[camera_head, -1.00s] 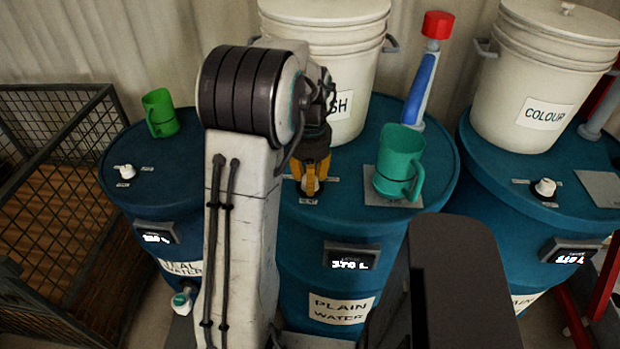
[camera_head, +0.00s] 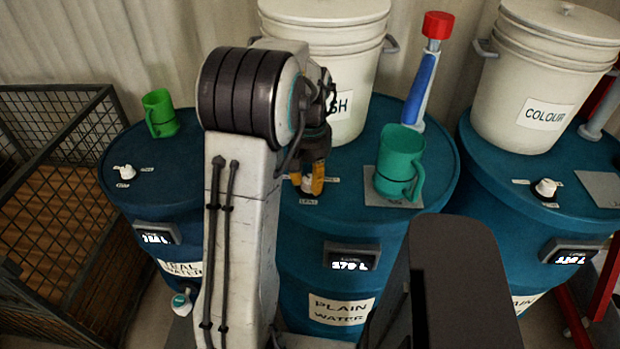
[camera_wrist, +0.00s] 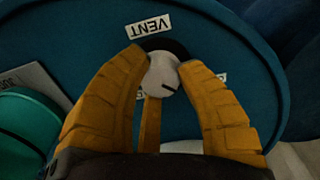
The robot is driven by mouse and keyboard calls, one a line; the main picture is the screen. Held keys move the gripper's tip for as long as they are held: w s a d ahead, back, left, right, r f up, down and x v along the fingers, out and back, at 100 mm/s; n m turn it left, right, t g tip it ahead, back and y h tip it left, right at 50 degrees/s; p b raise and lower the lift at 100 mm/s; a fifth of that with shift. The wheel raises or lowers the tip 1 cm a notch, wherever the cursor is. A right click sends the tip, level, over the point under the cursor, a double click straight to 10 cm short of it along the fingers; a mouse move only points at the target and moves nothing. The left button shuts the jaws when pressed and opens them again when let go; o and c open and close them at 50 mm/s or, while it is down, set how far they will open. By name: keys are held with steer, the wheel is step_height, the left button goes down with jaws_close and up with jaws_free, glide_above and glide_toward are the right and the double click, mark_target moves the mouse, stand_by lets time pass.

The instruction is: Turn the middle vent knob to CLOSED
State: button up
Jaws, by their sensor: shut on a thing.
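The middle vent knob (camera_wrist: 161,74) is white and round, on top of the blue middle drum (camera_head: 335,235), marked PLAIN WATER. My gripper (camera_head: 307,184) points down over it. In the wrist view its orange fingers (camera_wrist: 160,68) are shut on the knob from both sides, with a third finger across the near side. A dark pointer line on the knob runs toward the lower right of the wrist view. A VENT label (camera_wrist: 148,25) lies beyond the knob. Other labels beside it are partly hidden by the fingers, and their words cannot be read.
A teal jug (camera_head: 399,163) stands close right of my gripper. A blue-handled tool with a red top (camera_head: 424,75) and a white bucket (camera_head: 345,75) stand behind. Side drums carry a left knob (camera_head: 126,171) and a right knob (camera_head: 545,187). A green mug (camera_head: 159,113) stands left.

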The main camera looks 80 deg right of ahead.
mark_target(310, 179)
steer(key=shift+a+f, duration=0.1)
steer(key=shift+f, duration=0.05)
steer(key=o, duration=1.2)
step_height(310, 179, up, 12)
steer(key=shift+r, duration=0.1)
stand_by(0.8)
